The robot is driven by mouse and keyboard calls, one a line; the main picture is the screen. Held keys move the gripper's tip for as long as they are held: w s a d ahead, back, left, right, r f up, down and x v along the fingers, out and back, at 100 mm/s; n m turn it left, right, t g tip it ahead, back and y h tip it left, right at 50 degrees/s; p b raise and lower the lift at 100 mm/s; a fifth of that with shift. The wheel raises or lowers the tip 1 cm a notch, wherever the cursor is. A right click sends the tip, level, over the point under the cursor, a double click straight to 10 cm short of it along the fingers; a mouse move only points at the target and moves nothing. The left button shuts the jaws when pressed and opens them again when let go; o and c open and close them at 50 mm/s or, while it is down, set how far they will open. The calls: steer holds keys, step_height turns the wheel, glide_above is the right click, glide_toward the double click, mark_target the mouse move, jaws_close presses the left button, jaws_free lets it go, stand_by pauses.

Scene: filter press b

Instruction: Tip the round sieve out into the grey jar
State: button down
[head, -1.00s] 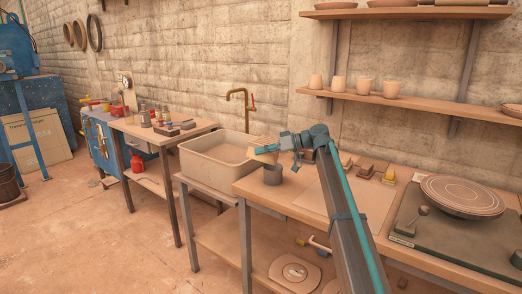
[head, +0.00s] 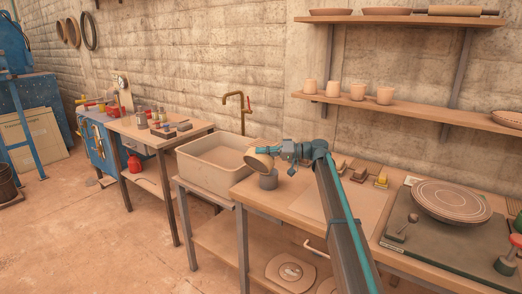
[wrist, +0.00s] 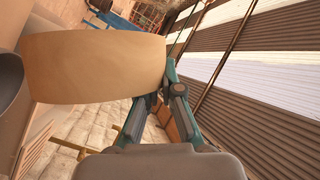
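The round sieve (head: 260,160) has a pale wooden rim and is tilted steeply, just above the grey jar (head: 268,181). The sieve's curved wooden wall fills the upper left of the wrist view (wrist: 95,68). My gripper (head: 283,149) is shut on the sieve's rim from the right. The jar stands upright on the near left part of the worktable; its mouth is largely hidden by the sieve. A dark grey curved surface at the left edge of the wrist view appears to be the jar (wrist: 8,85). I cannot see what is inside either.
A beige sink (head: 210,178) with a brass tap stands left of the worktable. A patterned round plate (head: 452,200) is farther right. Shelves with cups hang above.

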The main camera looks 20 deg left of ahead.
steer(key=shift+w+d+r+m+y+p, duration=0.1)
steer(key=shift+w+r+m+y+p, duration=0.1)
steer(key=shift+w+m+y+p, duration=0.3)
steer(key=shift+w+r+m+y+p, duration=0.1)
steer(key=shift+w+r+m+p, duration=0.1)
steer(key=shift+m+p, duration=0.45)
steer(key=w+m+p, duration=0.1)
steer(key=p, duration=0.1)
steer(key=w+m+y+p, duration=0.1)
steer(key=w+f+m+y+p, duration=0.1)
steer(key=w+m+p, duration=0.1)
steer(key=shift+d+f+p, duration=0.1)
steer(key=shift+d+p, duration=0.2)
steer(key=shift+d, duration=0.1)
steer(key=w+d+f+m+t+y+p, duration=0.1)
steer(key=w+m+t+y, duration=0.3)
steer(key=m, duration=0.5)
steer(key=shift+w+f+p, duration=0.35)
steer(key=shift+w+f, duration=0.35)
steer(key=shift+w, duration=0.25)
steer(key=shift+d+r, duration=0.1)
steer(key=shift+r, duration=0.1)
step_height(320, 180, up, 6)
steer(key=shift+f, duration=0.15)
